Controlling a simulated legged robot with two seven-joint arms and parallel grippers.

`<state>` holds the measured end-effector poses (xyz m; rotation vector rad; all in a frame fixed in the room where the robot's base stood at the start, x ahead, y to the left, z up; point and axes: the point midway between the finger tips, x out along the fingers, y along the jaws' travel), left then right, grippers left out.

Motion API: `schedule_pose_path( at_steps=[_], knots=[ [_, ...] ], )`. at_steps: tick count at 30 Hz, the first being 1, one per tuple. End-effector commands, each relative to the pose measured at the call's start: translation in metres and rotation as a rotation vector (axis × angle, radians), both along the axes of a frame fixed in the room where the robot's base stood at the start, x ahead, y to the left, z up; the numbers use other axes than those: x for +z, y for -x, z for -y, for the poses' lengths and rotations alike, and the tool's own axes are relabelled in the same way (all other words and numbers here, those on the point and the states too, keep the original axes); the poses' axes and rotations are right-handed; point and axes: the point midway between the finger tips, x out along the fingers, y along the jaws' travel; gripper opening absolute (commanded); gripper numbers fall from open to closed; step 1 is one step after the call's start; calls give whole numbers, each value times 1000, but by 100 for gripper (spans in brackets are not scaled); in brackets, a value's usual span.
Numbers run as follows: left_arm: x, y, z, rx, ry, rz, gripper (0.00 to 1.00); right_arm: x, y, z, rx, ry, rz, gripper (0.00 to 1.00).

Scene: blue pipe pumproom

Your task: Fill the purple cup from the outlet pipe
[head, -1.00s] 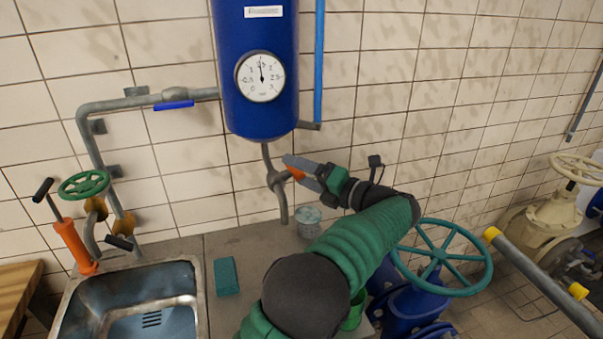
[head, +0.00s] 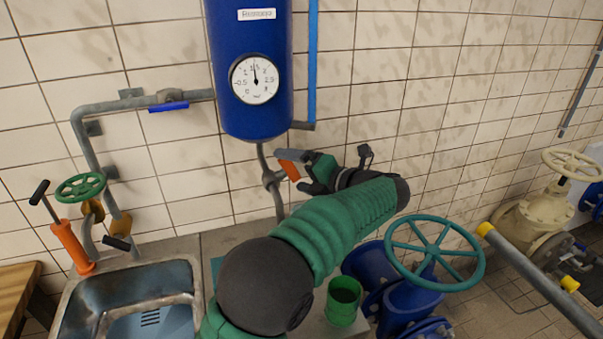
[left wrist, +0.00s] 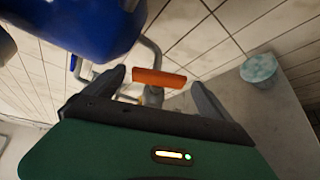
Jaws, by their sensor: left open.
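No purple cup shows in either view. The outlet pipe (head: 275,195) hangs under the blue tank (head: 258,115); its lower end is hidden behind my left arm. An orange lever (head: 289,171) is at the pipe, and it also shows in the left wrist view (left wrist: 159,78). My left gripper (head: 299,171) is open at the lever. In the left wrist view its fingers stand either side of the lever; I cannot tell whether they touch it. A speckled teal-and-white cup (left wrist: 259,69) stands on the counter in that view. My right gripper is not in view.
A green cup (head: 342,302) stands on the counter beside my left arm. A teal handwheel (head: 434,254) and grey railing (head: 535,275) are at right.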

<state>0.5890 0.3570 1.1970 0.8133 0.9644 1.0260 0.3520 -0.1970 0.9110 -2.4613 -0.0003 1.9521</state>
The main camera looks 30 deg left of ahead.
Motion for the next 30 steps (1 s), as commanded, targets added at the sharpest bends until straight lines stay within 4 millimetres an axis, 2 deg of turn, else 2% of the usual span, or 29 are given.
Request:
schedule_pose_path(
  at_steps=[5,15,19,24,30],
  knots=[
    [5,3,22,-4,1,2,95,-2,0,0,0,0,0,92],
    [29,23,114,-5,2,1,95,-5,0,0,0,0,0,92],
    [36,28,142,-4,1,-1,95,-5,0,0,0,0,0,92],
    [41,33,158,-2,0,-2,95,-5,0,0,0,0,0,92],
    [42,33,160,-1,1,-2,95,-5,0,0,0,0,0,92]
  ],
)
